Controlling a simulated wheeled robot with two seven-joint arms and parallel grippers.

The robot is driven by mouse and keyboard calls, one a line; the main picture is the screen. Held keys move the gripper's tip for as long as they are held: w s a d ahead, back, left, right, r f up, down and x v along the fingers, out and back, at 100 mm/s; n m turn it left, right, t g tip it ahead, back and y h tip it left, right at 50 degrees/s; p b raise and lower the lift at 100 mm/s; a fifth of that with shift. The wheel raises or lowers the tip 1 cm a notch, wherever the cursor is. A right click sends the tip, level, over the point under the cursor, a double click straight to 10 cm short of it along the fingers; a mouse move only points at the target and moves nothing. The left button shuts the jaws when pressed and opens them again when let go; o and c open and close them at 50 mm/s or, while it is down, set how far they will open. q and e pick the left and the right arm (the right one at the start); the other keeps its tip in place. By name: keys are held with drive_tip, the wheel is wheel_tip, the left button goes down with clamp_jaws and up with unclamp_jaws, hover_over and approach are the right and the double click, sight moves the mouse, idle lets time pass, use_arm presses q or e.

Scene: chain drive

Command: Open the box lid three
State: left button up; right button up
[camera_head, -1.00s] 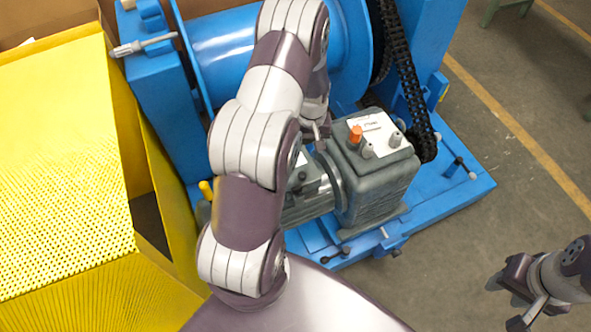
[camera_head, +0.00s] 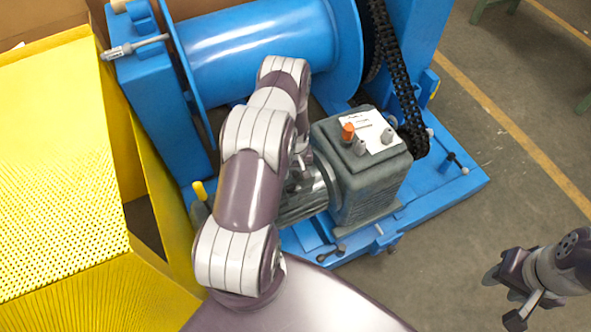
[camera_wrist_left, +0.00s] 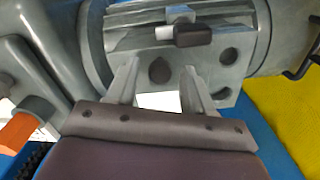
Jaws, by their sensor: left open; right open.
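A grey box (camera_wrist_left: 222,70) on the motor (camera_head: 300,206) has round dark holes in its face and a small black-and-white latch-like piece (camera_wrist_left: 193,34) near its upper edge. I take its top plate (camera_wrist_left: 130,37) to be the lid; it looks shut. My left gripper shows in the left wrist view (camera_wrist_left: 160,75), its two fingers apart and empty, tips close to the box face. Whether they touch it I cannot tell. In the head view my left arm hides most of the box and gripper. My right gripper (camera_head: 503,300) is open and empty at the lower right.
A grey gearbox (camera_head: 372,180) with an orange cap (camera_head: 348,131) stands right of the motor. A blue drum (camera_head: 260,50) and black chain (camera_head: 400,80) lie behind. Yellow perforated panels (camera_head: 60,180) flank the left.

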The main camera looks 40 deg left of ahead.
use_arm(q)
clamp_jaws()
drive_tip(key=shift+r, duration=0.1)
